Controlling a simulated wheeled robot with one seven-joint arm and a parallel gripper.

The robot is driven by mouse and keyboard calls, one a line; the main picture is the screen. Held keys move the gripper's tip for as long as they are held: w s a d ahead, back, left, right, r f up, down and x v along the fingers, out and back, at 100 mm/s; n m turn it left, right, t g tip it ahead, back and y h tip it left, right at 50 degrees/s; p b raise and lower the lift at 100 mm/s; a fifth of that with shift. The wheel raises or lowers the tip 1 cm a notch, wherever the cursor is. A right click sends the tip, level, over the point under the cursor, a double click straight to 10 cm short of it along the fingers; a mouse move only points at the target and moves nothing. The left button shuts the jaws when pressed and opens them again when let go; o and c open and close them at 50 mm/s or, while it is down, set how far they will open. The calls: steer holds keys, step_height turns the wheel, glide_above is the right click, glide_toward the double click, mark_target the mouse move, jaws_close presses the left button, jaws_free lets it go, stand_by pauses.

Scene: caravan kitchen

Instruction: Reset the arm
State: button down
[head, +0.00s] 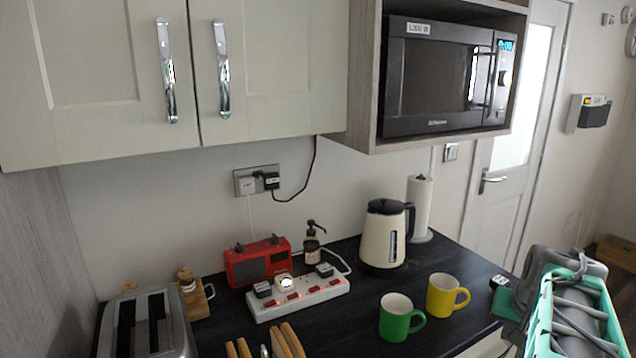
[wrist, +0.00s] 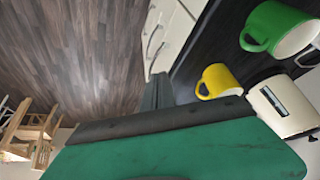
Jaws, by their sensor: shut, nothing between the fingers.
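My gripper (wrist: 158,92) shows in the wrist view as dark fingers closed together beyond a wide green body with a black edge. Nothing is between the fingers. In the head view my green and grey arm (head: 572,310) is at the lower right, beside the counter's right end. The yellow mug (head: 447,296) and the green mug (head: 397,318) stand on the dark counter to its left. In the wrist view the yellow mug (wrist: 218,82) is right of the fingers, apart from them, and the green mug (wrist: 277,30) is farther to the upper right.
A cream kettle (head: 384,235), a paper roll (head: 420,205), a red radio (head: 258,262), a power strip (head: 298,297) and a toaster (head: 150,325) stand on the counter. A microwave (head: 440,75) hangs above. Wooden floor (wrist: 75,50) is open left of the fingers in the wrist view.

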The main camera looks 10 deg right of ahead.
steer(key=s+a+f+n+g+y, duration=0.1)
steer(key=s+a+f, duration=0.3)
steer(key=a, duration=0.5)
steer(key=s+a+f+n+g+y, duration=0.15)
steer(key=a+f, duration=0.35)
steer(key=a, duration=0.5)
steer(key=a+r+n+t, duration=0.1)
steer(key=a+n, duration=0.2)
steer(key=a, duration=0.5)
steer(key=w+a+r+n, duration=0.1)
steer(key=a+n, duration=0.2)
steer(key=a, duration=0.5)
steer(key=shift+w+r+t+y, duration=0.15)
steer(key=shift+r+t+y, duration=0.15)
steer(key=shift+t+y, duration=0.05)
steer(key=c, duration=2.2)
jaws_free()
steer(key=shift+a, duration=0.1)
